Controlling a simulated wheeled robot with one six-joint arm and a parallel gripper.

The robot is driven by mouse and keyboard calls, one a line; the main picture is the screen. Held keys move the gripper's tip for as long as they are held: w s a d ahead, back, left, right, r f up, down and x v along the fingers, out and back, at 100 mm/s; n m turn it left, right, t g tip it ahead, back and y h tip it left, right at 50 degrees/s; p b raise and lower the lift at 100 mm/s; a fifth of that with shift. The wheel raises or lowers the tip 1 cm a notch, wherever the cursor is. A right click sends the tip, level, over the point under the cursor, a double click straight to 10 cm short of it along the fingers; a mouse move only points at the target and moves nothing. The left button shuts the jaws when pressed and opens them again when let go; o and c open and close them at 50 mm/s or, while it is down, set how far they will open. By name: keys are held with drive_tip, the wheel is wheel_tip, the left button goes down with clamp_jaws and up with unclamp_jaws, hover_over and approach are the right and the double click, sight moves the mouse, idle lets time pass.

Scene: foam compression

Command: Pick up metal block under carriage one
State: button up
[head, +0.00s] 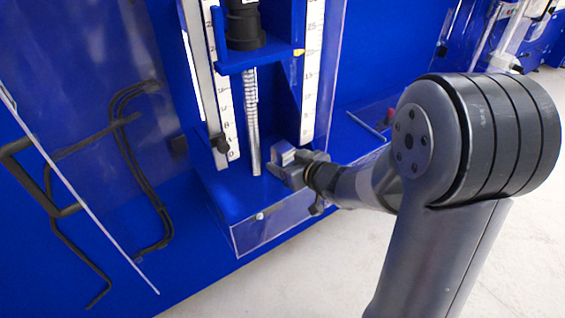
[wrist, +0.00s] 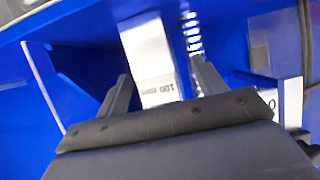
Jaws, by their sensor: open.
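The metal block (wrist: 150,50) is a silvery bar with small dark markings on its face. In the wrist view it lies between the two fingers of my gripper (wrist: 160,70), with a visible gap on each side. In the head view my gripper (head: 291,170) is low at the front of the blue stand, and a small silvery part of the block (head: 284,157) shows at its fingers. My gripper is open. The blue carriage (head: 262,60) with a black cylinder sits above, with a coiled metal rod (head: 252,122) below it. The fingers hide part of the block in the head view.
A clear panel (head: 275,222) fronts the blue base. Black bent rods (head: 125,130) hang at the left. Pale floor is open at the front.

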drive_tip(key=x, duration=0.2)
drive_tip(key=shift+w+a+f, duration=0.1)
drive_tip(key=shift+w, duration=0.1)
clamp_jaws()
idle(0.6)
